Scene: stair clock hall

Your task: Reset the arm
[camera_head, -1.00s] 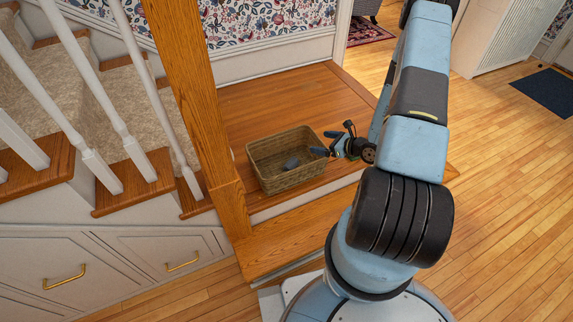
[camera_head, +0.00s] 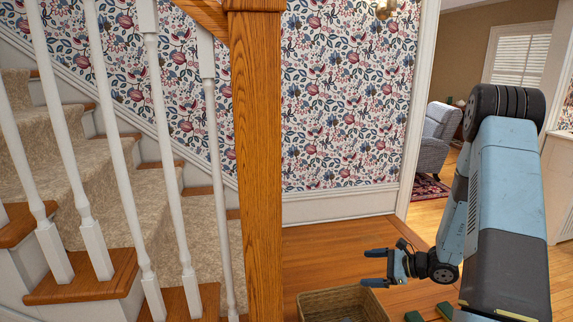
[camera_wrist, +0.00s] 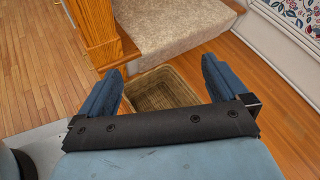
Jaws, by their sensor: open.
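My gripper (camera_head: 368,268) is open in the head view, its two fingers pointing left above the wooden landing and near the back right of the wicker basket. In the wrist view its blue fingers (camera_wrist: 160,68) are spread wide with nothing between them. The wicker basket (camera_head: 344,292) is cut off by the lower edge of the head view. In the wrist view the basket (camera_wrist: 150,71) lies beyond and below the fingers; its visible inside looks bare, and its near part is hidden behind my gripper.
A thick wooden newel post (camera_head: 258,160) and white balusters (camera_head: 166,150) stand left of the basket, beside carpeted stairs (camera_head: 55,135). Small green objects (camera_head: 444,310) lie on the landing (camera_head: 330,240) below my gripper. A grey armchair (camera_head: 437,140) stands in the far room.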

